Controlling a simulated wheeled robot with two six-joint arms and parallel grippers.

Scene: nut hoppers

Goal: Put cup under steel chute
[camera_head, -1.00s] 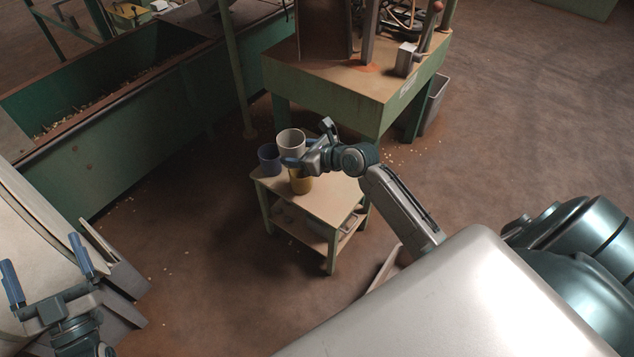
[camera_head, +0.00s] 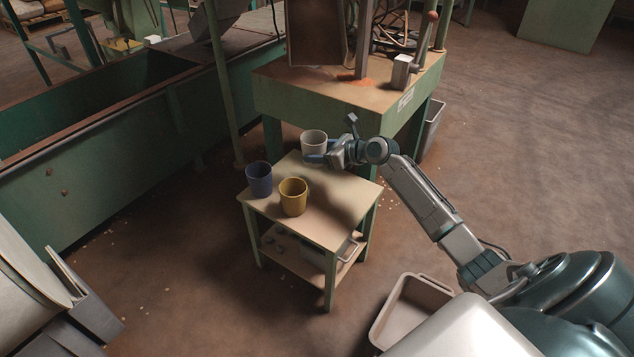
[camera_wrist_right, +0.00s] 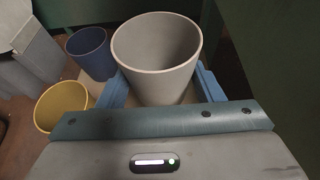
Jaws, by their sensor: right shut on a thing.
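A white-grey cup (camera_head: 314,142) is held upright in my right gripper (camera_head: 318,158), over the far edge of the small stand. In the right wrist view the cup (camera_wrist_right: 157,55) sits between the blue fingers of the gripper (camera_wrist_right: 160,88), which is shut on it. A blue cup (camera_head: 259,180) and a yellow cup (camera_head: 293,197) stand on the small stand (camera_head: 330,215), nearer to me. They also show at the left of the right wrist view. A dark metal chute (camera_head: 316,32) hangs above the green bench; I cannot tell if it is the steel one. My left gripper is out of view.
The green bench (camera_head: 310,98) stands just behind the stand, with a lever box (camera_head: 404,72) on it. A long green trough (camera_head: 110,150) runs along the left. A pale bin (camera_head: 412,305) is on the floor. Open floor lies to the right.

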